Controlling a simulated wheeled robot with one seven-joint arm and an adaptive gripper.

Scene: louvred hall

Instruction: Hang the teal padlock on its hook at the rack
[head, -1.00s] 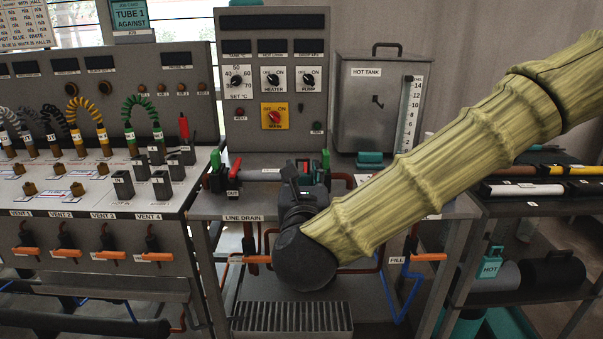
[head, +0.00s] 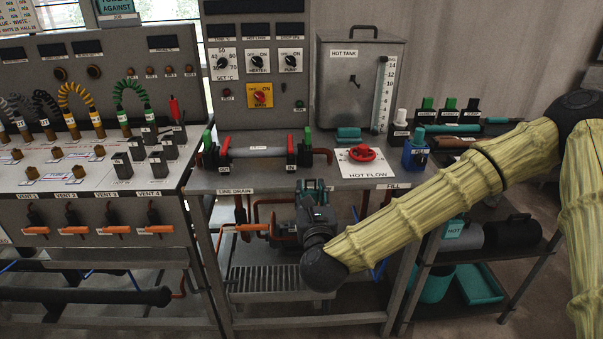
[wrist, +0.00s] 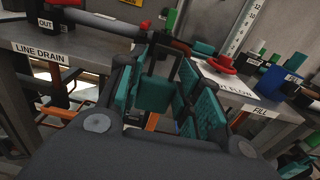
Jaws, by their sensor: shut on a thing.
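My gripper (head: 316,190) is in front of the grey bench's front edge, right of the LINE DRAIN label, with the arm reaching in from the right. In the wrist view my gripper (wrist: 160,95) has teal pads on its fingers and is shut on a teal block with a dark loop rising above it, which looks like the teal padlock (wrist: 155,90).
The bench carries a pipe with red and green clamps (head: 258,152), a red HOT FLOW valve (head: 362,154) and a blue block (head: 415,156). The hot tank (head: 360,80) stands behind. Orange-handled valves (head: 250,229) and a grille (head: 270,282) lie below. A shelf unit is at right.

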